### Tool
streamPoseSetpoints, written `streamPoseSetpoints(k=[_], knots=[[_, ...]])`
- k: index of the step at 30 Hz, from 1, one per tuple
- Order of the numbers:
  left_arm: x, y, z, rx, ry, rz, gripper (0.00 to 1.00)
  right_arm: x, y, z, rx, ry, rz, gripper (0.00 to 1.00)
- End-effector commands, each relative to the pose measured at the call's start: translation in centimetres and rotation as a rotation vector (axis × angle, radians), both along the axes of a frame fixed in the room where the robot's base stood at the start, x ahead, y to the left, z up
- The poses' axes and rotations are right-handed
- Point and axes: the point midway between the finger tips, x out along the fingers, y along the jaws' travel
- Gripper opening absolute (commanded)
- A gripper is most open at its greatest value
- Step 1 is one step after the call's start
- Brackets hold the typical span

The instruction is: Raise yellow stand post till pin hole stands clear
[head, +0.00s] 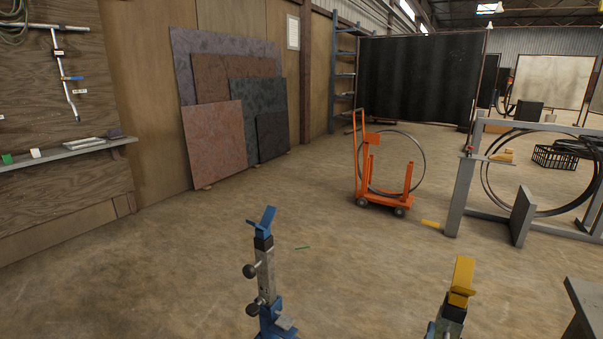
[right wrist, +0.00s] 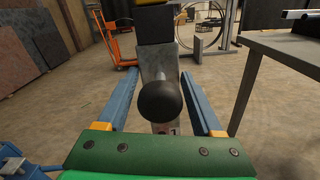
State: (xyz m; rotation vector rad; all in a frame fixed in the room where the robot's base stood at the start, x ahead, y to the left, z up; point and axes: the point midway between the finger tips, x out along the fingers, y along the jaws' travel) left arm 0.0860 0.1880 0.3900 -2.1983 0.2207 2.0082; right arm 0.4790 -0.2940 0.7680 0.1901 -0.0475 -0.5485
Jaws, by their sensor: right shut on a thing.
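The yellow stand's V-shaped top (head: 461,280) shows at the lower right of the head view; a short grey stretch of its post (head: 447,328) shows below, and the rest is cut off. In the right wrist view, the grey post (right wrist: 157,62) rises between the two blue fingers of my right gripper (right wrist: 160,76), under a black collar. The fingers are shut on its sides. A round black knob (right wrist: 159,101) on the near side covers part of the post. I cannot make out the pin hole. My left gripper is in neither view.
A blue stand (head: 264,270) with two black knobs stands to the left of the yellow one. A grey table (right wrist: 285,45) stands close on the right. An orange cart (head: 382,185) and a grey frame (head: 466,190) with steel rings are farther back. The floor between is mostly clear.

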Motion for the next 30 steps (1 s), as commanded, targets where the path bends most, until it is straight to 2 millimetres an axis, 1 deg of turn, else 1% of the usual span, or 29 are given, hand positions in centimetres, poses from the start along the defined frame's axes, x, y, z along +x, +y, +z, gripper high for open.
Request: streamPoseSetpoints(k=[3, 4, 5, 14, 30], knots=[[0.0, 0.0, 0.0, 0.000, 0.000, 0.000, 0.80, 0.1, -0.1, 0.3, 0.001, -0.008, -0.001, 0.10], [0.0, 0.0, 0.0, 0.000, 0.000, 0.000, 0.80, 0.1, -0.1, 0.4, 0.000, -0.009, -0.002, 0.76], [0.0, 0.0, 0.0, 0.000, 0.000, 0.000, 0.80, 0.1, -0.1, 0.4, 0.000, -0.009, -0.002, 0.80], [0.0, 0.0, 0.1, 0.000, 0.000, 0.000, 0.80, -0.1, 0.0, 0.3, 0.000, -0.006, 0.000, 0.80], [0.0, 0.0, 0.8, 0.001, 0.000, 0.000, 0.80, -5.1, 3.1, 0.2, -0.001, -0.003, 0.000, 0.80]])
